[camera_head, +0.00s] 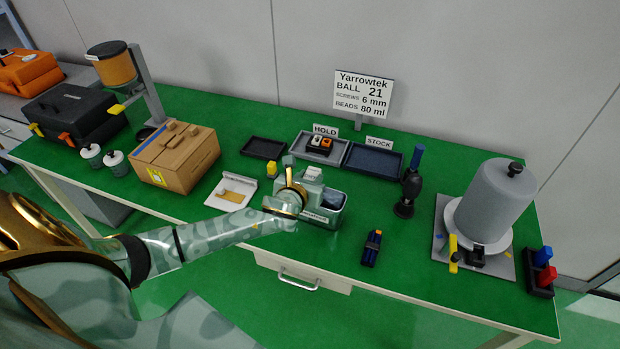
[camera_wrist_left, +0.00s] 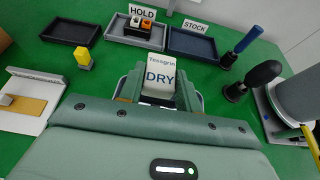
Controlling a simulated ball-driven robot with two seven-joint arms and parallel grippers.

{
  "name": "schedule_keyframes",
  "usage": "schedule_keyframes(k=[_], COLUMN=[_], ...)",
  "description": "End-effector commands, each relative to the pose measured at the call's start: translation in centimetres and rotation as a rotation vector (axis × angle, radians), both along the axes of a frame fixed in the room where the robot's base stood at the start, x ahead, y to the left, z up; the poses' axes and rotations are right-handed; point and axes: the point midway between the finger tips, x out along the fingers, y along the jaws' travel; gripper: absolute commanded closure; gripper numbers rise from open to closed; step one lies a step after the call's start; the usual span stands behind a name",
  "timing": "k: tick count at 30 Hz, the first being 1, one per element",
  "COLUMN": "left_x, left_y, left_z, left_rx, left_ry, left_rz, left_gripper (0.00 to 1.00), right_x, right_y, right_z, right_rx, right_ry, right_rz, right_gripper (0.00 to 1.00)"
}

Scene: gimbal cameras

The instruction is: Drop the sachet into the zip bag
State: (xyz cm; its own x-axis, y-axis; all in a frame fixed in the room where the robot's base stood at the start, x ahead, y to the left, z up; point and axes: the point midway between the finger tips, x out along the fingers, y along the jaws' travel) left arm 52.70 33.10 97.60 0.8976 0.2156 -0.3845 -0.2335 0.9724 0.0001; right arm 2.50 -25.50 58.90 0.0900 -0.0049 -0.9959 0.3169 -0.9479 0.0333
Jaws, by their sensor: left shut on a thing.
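The sachet (camera_wrist_left: 160,77) is a small white packet marked "DRY", held upright between the fingers of my left gripper (camera_wrist_left: 158,92) in the left wrist view. In the head view, the sachet (camera_head: 313,172) shows as a small pale piece at the left gripper (camera_head: 307,187). The gripper is shut on it. The right gripper is out of view.
A white tray with a tan pad (camera_head: 232,192) and a yellow block (camera_head: 272,170) lie left of the gripper. A HOLD tray (camera_head: 300,150), a STOCK tray (camera_head: 374,160) and a dark hand tool (camera_head: 408,188) stand behind and right.

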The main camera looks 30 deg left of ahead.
Motion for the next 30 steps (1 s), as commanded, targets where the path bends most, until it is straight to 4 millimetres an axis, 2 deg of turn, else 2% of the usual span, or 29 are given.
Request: schedule_keyframes(k=[2, 9, 10, 12, 23, 26, 30], left_x=[0.0, 0.0, 0.0, 0.0, -0.4, -1.7, -4.8], left_y=[0.0, 0.0, 0.0, 0.0, -0.1, -0.4, -1.2], left_z=[-0.6, -0.3, -0.3, -0.3, -0.2, 0.4, 1.9], left_rx=[0.000, 0.000, 0.000, 0.000, 0.000, -0.001, 0.000], left_ry=[0.000, -0.001, -0.001, -0.001, 0.000, 0.001, 0.001], left_rz=[0.000, 0.000, 0.000, 0.000, 0.000, -0.001, -0.003], left_gripper=[0.88, 0.88, 0.61, 0.41, 0.41, 0.41, 0.41], right_x=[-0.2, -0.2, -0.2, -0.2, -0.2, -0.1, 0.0], right_y=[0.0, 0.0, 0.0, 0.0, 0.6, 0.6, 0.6], right_z=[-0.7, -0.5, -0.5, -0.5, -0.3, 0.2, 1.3], right_rx=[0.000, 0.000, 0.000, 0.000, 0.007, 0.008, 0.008], right_ry=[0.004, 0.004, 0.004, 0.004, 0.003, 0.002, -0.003], right_rz=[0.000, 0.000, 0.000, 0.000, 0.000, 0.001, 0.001], right_gripper=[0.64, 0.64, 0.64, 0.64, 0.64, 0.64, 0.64])
